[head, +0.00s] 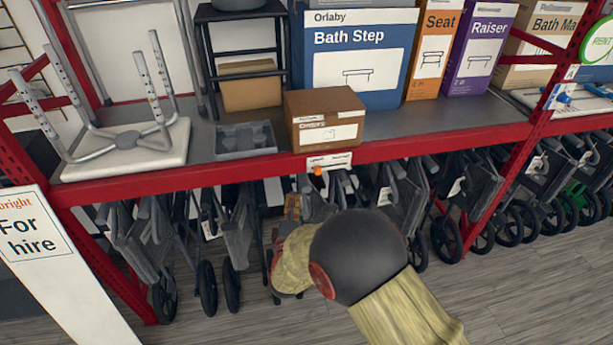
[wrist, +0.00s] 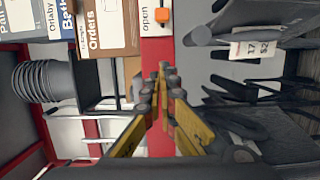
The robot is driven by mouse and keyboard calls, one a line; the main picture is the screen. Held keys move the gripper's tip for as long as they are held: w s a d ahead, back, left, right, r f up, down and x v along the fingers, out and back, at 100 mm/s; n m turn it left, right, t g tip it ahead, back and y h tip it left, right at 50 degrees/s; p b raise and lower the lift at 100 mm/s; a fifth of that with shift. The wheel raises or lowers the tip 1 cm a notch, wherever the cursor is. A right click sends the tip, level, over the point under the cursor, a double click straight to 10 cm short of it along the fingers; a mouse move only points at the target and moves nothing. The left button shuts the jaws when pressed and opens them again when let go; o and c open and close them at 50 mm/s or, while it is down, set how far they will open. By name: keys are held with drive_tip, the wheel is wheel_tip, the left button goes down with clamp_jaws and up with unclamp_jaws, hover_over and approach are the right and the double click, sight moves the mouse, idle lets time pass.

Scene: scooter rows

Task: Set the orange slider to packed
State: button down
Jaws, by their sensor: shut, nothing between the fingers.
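The orange slider (head: 318,170) sits on a small white label strip (head: 340,159) on the front of the red shelf beam, toward the strip's left end. In the wrist view, which is turned sideways, the orange slider (wrist: 162,15) sits beside the word "open" on the strip. The strip's other word is too small to read in the head view and out of frame in the wrist view. My gripper (head: 292,205) is below and left of the slider, apart from it. In the wrist view its fingertips (wrist: 163,74) are together and empty, before the red beam.
A brown "Orders" carton (head: 325,108) stands on the shelf just above the strip, with a grey tray (head: 244,140) to its left. Folded wheeled frames (head: 238,235) crowd the space under the beam, around my gripper. A "For hire" sign (head: 40,245) stands at front left.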

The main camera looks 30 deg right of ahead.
sight(318, 170)
drive_tip(key=shift+w, duration=0.1)
drive_tip(key=b+x, duration=0.3)
drive_tip(key=x, duration=0.6)
drive_tip(key=shift+w+d+f, duration=0.15)
drive_tip(key=shift+w+d, duration=0.1)
drive_tip(key=d, duration=0.1)
drive_tip(key=s+d, duration=0.1)
drive_tip(key=d, duration=0.1)
drive_tip(key=shift+b, duration=0.35)
drive_tip(key=shift+d, duration=0.45)
drive_tip(key=d, duration=0.3)
drive_tip(key=s+d, duration=0.1)
drive_tip(key=d, duration=0.1)
drive_tip(key=s+d+b, duration=0.1)
drive_tip(key=d, duration=0.2)
drive_tip(key=shift+s+d, duration=0.25)
drive_tip(key=shift+d, duration=0.1)
